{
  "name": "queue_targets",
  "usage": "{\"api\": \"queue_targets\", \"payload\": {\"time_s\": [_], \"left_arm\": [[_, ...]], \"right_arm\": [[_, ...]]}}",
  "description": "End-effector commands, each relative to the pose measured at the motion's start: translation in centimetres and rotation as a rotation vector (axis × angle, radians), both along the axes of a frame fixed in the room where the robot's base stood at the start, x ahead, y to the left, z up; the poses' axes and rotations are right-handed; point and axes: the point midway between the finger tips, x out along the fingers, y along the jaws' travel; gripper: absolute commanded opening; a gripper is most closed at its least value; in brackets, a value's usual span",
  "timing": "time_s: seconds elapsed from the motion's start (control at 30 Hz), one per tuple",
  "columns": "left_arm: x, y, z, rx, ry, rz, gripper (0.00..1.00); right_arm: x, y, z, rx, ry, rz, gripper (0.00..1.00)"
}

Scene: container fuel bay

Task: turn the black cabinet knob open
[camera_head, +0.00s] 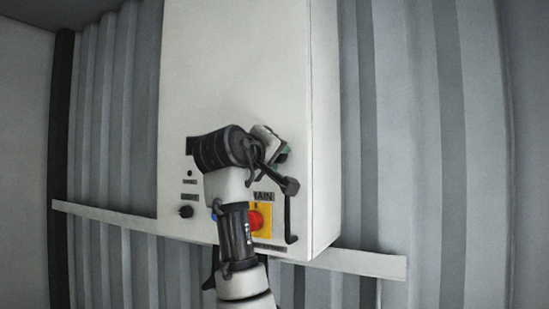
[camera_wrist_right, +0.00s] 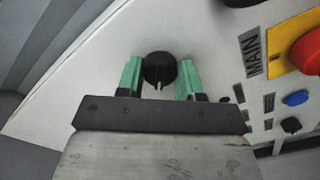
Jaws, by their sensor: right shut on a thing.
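The black cabinet knob (camera_wrist_right: 158,69) is on the front of the white cabinet (camera_head: 236,70). In the right wrist view it sits between the two green fingertips of my right gripper (camera_wrist_right: 160,76), which is shut on it. A pale mark on the knob points toward the gripper's palm. In the head view my right gripper (camera_head: 270,147) is against the cabinet front, right of its middle, and hides the knob. My left gripper is not in view.
Below my gripper is a red switch (camera_head: 256,220) on a yellow plate, labelled MAIN, partly behind my arm. A blue button (camera_wrist_right: 295,98) and a smaller black knob (camera_head: 186,211) are on the same panel. A black handle (camera_head: 289,222) is near the cabinet's right edge. A pale rail (camera_head: 370,264) runs along the corrugated wall.

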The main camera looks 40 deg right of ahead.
Motion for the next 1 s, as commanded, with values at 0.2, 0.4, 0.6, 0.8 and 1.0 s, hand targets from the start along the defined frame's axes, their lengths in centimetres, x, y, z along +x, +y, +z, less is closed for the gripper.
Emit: {"api": "queue_targets", "payload": {"time_s": [0.2,0.4,0.6,0.8,1.0], "left_arm": [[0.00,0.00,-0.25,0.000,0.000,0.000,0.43],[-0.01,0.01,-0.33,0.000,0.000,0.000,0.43],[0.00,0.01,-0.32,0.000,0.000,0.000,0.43],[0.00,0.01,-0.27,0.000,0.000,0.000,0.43],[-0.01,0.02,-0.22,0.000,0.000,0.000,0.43]], "right_arm": [[-0.12,0.08,0.39,0.071,-0.197,0.003,0.13],[-0.15,0.06,0.45,0.143,-0.372,0.002,0.13],[-0.15,0.07,0.51,0.211,-0.537,0.004,0.13],[-0.16,0.04,0.51,0.269,-0.674,0.003,0.13],[-0.17,0.08,0.52,0.307,-0.768,0.003,0.13]]}}
